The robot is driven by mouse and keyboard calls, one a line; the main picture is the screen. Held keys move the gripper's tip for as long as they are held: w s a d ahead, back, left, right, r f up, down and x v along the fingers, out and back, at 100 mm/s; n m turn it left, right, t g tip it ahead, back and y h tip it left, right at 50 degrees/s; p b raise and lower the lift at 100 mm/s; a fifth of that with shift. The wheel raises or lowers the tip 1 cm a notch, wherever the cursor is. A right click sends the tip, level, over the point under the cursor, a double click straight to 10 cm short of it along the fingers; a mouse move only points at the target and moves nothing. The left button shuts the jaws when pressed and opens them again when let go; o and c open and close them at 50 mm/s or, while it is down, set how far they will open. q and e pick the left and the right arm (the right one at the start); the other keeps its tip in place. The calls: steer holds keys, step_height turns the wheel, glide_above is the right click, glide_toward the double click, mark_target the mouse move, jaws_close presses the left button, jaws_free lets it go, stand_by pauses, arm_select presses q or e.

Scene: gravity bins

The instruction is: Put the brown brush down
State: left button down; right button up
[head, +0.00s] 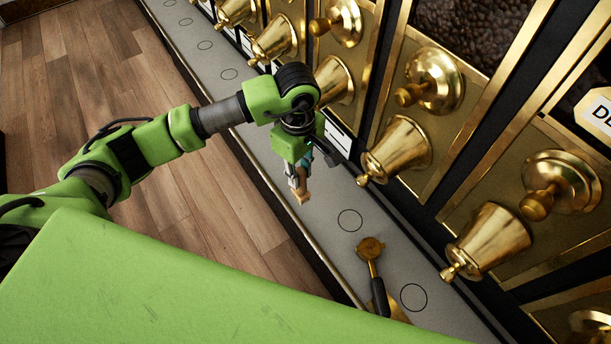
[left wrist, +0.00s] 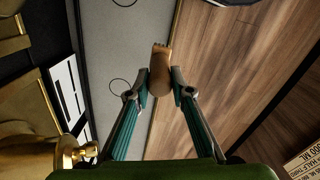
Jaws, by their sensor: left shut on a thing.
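My left gripper (head: 298,178) is shut on the brown brush (head: 303,196), which hangs below its fingers in the head view. In the left wrist view, the brush (left wrist: 160,72) shows as a light-brown piece between the two teal-sided fingers of the gripper (left wrist: 157,90). The gripper holds the brush over or close to the outer edge of the grey counter (head: 330,215); its exact height above the surface is hard to tell. My right gripper is not in view.
A brass tool with a black handle (head: 378,293) lies on the counter nearer to me. Printed circles (head: 349,220) mark the counter, with bare room around them. Brass dispenser spouts (head: 398,148) line the wall side. Wooden floor (head: 120,70) lies beyond the counter's edge.

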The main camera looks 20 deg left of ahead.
arm_select(q)
steer(key=w+f+p, duration=0.1)
steer(key=w+f, duration=0.3)
steer(key=f, duration=0.4)
steer(key=shift+f, duration=0.15)
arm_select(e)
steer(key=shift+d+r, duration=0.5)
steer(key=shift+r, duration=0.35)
arm_select(q)
steer(key=shift+f, duration=0.2)
steer(key=c, duration=1.8)
jaws_free()
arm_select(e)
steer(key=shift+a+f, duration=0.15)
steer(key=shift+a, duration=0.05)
